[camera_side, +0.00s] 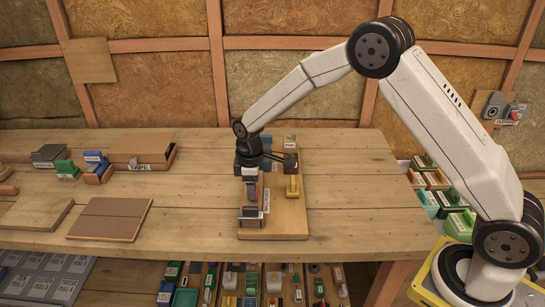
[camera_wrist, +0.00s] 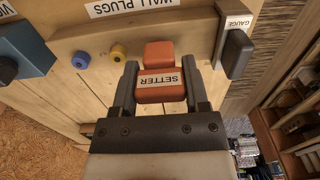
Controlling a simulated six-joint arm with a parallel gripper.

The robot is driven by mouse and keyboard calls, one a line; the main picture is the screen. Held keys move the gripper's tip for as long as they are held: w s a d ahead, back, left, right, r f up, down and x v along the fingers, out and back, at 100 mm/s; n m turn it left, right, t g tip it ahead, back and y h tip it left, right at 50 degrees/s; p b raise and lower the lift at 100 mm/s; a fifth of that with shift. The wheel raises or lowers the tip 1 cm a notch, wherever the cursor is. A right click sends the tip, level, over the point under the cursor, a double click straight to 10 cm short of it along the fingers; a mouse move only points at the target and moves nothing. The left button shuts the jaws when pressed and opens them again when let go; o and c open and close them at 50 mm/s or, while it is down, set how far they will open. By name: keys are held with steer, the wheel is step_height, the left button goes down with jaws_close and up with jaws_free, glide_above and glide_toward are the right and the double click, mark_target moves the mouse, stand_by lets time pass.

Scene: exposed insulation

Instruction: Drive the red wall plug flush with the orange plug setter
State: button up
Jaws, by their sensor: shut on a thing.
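The orange plug setter (camera_wrist: 160,90) is labelled SETTER and sits between the two fingers of my gripper (camera_wrist: 162,72) in the wrist view. The fingers are shut on it from both sides, and its orange head sticks out past them. In the side view, my gripper (camera_side: 250,178) points down over the left part of a wooden board on the bench, and the setter is too small there to make out clearly. I cannot make out the red wall plug in either view. A yellow plug (camera_wrist: 118,53) and a blue plug (camera_wrist: 82,59) show beside the setter.
A dark gauge (camera_wrist: 236,52) stands close to the right finger. A blue block (camera_wrist: 22,55) is at the left, near a WALL PLUGS label (camera_wrist: 125,6). A yellow item (camera_side: 292,187) stands on the board (camera_side: 287,220).

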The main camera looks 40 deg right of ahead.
steer(key=shift+f, duration=0.55)
stand_by(2.6)
steer(key=shift+r, duration=0.15)
steer(key=shift+r, duration=3.45)
